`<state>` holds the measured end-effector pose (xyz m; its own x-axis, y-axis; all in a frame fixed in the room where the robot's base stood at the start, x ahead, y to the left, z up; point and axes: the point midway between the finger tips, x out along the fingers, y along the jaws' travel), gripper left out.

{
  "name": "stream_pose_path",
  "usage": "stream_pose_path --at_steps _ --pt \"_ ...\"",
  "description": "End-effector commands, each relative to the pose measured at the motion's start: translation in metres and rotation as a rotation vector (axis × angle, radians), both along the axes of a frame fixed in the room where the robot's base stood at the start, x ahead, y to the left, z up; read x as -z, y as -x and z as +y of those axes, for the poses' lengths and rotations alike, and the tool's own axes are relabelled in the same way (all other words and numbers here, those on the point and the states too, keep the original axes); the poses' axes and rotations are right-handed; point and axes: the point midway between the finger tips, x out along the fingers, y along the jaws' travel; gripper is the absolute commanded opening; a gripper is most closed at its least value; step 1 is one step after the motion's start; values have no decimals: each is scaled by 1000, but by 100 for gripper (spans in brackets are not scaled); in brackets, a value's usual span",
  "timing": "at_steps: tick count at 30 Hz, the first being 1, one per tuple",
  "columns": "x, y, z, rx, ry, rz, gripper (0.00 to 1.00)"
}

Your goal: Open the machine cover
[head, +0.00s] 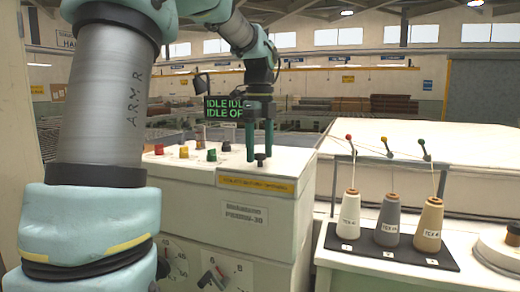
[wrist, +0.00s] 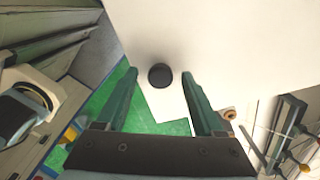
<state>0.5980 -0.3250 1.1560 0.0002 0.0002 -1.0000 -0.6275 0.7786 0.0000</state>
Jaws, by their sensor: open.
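The machine (head: 200,200) is a cream cabinet with a yellow label strip along its upper front edge. A black round knob (head: 260,159) stands on its pale top, near the right front corner. I cannot tell where the cover's seam runs. My gripper (head: 260,152) points down over the knob with its two green fingers apart. In the wrist view, the knob (wrist: 160,75) lies between the fingertips on the white cover surface (wrist: 215,35), with a gap to each finger. I cannot tell whether the fingertips reach down beside it.
Colored buttons (head: 184,151) and a green-lettered display (head: 228,108) sit at the machine's top left. To the right, a black tray (head: 340,240) holds three yarn cones, with thin thread posts (head: 425,152) behind. A large white block (head: 460,165) lies behind them.

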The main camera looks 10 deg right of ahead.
Motion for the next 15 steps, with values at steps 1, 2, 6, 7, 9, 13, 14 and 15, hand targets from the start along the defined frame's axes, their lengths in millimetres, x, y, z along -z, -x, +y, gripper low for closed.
stream_pose_path --at_steps 1,2,6,7,9,13,14,15 --pt "1 0 0 0 0 0 69" --pt "1 0 0 0 0 0 69" --pt "1 0 0 0 0 0 69" --pt "1 0 0 0 0 0 68" --pt "1 0 0 0 0 0 60" --pt "0 0 0 0 0 0 46" --pt "0 0 0 0 0 0 42" --pt "0 0 0 0 0 0 38"
